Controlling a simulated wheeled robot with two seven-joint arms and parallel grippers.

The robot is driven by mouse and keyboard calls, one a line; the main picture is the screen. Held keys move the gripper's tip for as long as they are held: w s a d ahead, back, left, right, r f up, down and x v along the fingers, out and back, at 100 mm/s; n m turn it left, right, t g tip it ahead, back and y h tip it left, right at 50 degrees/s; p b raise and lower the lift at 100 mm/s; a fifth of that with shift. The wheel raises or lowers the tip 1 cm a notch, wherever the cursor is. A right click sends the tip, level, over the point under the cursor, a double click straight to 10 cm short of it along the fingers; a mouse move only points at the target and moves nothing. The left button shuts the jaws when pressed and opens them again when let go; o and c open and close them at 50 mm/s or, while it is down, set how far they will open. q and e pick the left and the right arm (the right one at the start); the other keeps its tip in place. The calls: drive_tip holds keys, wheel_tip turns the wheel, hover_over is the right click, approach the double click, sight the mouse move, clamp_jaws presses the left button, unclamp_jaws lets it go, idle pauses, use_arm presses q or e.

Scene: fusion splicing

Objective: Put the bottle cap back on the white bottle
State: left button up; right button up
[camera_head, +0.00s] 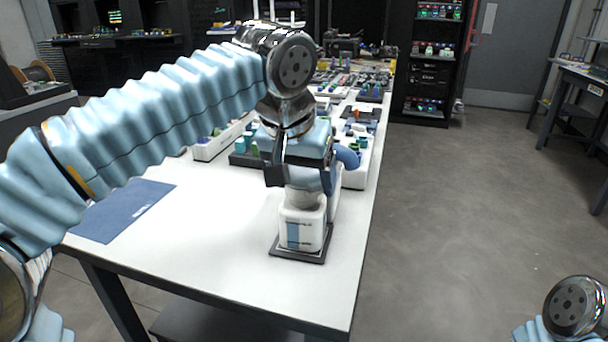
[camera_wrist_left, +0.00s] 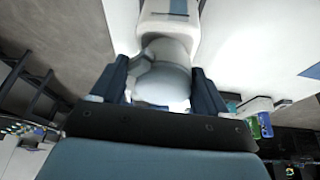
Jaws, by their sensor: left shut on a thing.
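The white bottle (camera_head: 302,228) with a blue label stands upright on a dark square base (camera_head: 314,258) near the front right of the white table. My left gripper (camera_head: 302,188) is directly above it, pointing down. It is shut on a pale round piece that looks like the bottle cap (camera_head: 300,197), at the bottle's top. In the left wrist view the pale cap (camera_wrist_left: 163,83) sits between the two dark fingers (camera_wrist_left: 160,88), with the bottle (camera_wrist_left: 168,30) just beyond. Cap and bottle appear to meet, but I cannot tell whether the cap is seated. My right gripper is out of view.
A blue mat (camera_head: 122,209) lies on the left of the white table (camera_head: 215,255). Trays with small coloured parts (camera_head: 215,143) stand behind my left gripper, close to it. The table's front middle is clear. Open floor (camera_head: 475,190) lies to the right.

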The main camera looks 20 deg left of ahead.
use_arm(q)
drive_tip(key=shift+f+b, duration=0.35)
drive_tip(key=shift+f, duration=0.4)
idle(0.8)
drive_tip(key=o, duration=1)
wheel_tip(320, 180, up, 3)
drive_tip(key=p, duration=0.2)
drive_tip(key=shift+f+p, duration=0.15)
drive_tip(key=shift+p, duration=0.25)
drive_tip(key=shift+r+p, duration=0.4)
drive_tip(key=shift+r, duration=1.25)
